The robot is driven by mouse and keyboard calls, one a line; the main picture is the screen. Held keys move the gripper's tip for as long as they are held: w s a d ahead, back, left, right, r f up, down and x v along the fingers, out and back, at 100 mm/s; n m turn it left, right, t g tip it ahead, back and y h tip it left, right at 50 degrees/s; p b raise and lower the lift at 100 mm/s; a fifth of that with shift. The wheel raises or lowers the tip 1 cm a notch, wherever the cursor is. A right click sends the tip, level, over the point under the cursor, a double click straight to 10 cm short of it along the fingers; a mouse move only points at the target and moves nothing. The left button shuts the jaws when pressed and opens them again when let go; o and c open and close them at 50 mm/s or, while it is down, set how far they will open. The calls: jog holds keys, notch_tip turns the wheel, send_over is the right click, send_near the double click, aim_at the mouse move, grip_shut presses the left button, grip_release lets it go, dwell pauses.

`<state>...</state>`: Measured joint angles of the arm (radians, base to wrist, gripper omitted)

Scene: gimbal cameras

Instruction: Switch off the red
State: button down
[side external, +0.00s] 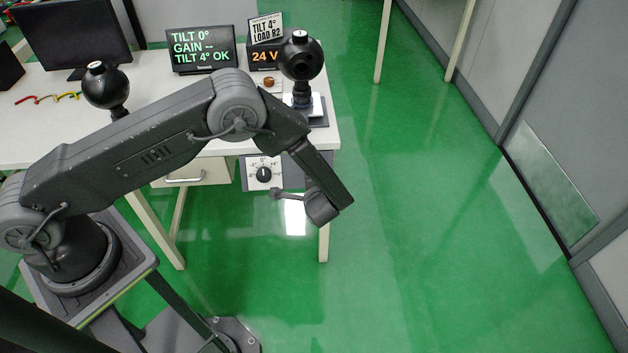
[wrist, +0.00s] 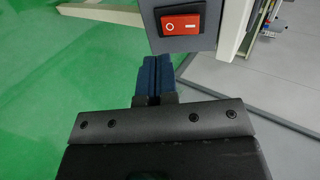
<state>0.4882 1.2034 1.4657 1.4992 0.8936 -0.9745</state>
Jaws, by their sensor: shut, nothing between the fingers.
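A red rocker switch (wrist: 182,23) is set in a grey box face (wrist: 183,43) at the top of the wrist view. White marks show on it, but I cannot tell which side is pressed. My gripper (wrist: 157,60) is shut, its dark blue fingers together and empty. The fingertips appear just below and left of the switch, near the lower edge of the box; I cannot tell whether they touch it. In the side view my fingers are hidden by the arm, and the red switch does not show.
A dial panel (side external: 264,173) hangs under the front edge of the white table (side external: 60,115). Two black camera balls (side external: 301,56) and (side external: 105,87) stand on the table, with a text display (side external: 201,49) and a 24 V display (side external: 265,56). Green floor lies open to the right.

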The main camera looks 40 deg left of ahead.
jog(key=s+d+r, duration=0.2)
jog(key=s+d, duration=0.3)
jog(key=shift+r, duration=0.35)
jog(key=s+a+r+n+g, duration=0.1)
jog(key=s+a+r+n, duration=0.15)
jog(key=r, duration=0.45)
jog(key=s+a+r+n+g+h, duration=0.1)
jog(key=a+r+g, duration=0.15)
jog(key=r, duration=0.45)
jog(key=s+a+r+n+g, duration=0.1)
jog(key=s+a+r+n, duration=0.15)
jog(key=r, duration=0.45)
jog(key=s+a+r+n+t+h, duration=0.2)
jog(key=s+r+h, duration=0.4)
jog(key=s+r, duration=0.8)
jog(key=shift+s+a+n+h, duration=0.3)
jog(key=shift+s+a+n, duration=0.35)
jog(key=shift+s, duration=0.75)
jog(key=shift+a+t, duration=0.15)
jog(key=shift+t, duration=0.1)
